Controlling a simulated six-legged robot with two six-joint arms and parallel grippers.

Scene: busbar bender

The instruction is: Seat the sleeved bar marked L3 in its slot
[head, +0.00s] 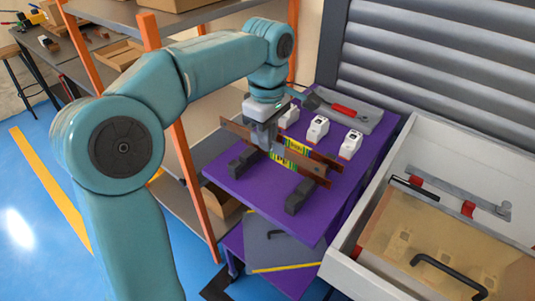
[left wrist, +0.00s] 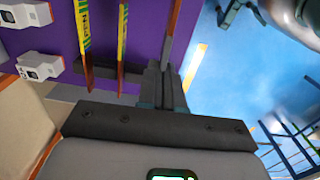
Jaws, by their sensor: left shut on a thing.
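My left gripper (head: 264,142) is over the purple table and is shut on a copper-brown bar. In the left wrist view its fingers (left wrist: 166,90) close on this bar (left wrist: 174,28), seen nearly edge-on. Two bars with yellow-green sleeves and black lettering lie beside it in the left wrist view, an outer one (left wrist: 84,28) and a middle one (left wrist: 122,40). Yellow-green sleeves (head: 297,147) also show right of the gripper in the head view. Dark support blocks, left (head: 243,163) and right (head: 299,196), stand on the table. I cannot read an L3 mark. The right gripper is out of view.
Several white devices (head: 318,129) stand behind the bars. A grey plate with a red-handled tool (head: 343,109) lies at the table's back. A pale open drawer (head: 345,264) is at the right, and orange-posted shelving (head: 181,165) stands behind my arm.

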